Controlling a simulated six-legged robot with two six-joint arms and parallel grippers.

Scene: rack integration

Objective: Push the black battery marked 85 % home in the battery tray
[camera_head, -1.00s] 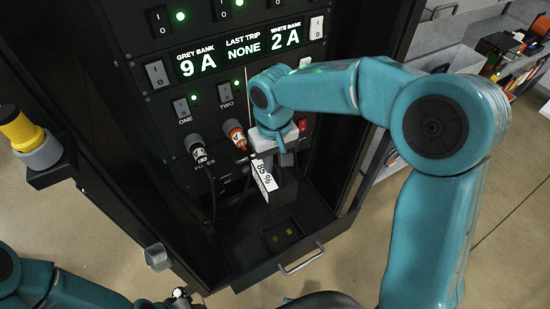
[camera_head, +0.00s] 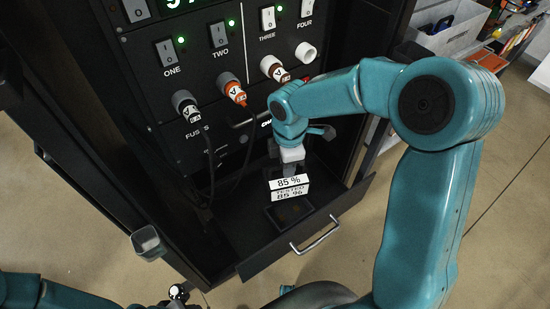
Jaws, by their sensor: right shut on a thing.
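The black battery (camera_head: 291,198) bears a white label reading 85 % and TESTED. It stands over the battery tray (camera_head: 262,248), which is pulled out at the foot of the rack. My right gripper (camera_head: 290,165) comes down from above and is shut on the battery's top. The battery's lower edge is dark against the tray floor, so I cannot tell how deep it sits. A square recess (camera_head: 275,218) shows in the tray just in front of it. My left arm shows at the lower left, but its gripper is not clear.
The tray's front handle (camera_head: 315,236) faces me. A grey cup-like holder (camera_head: 147,241) is at the left. Open floor lies to the right.

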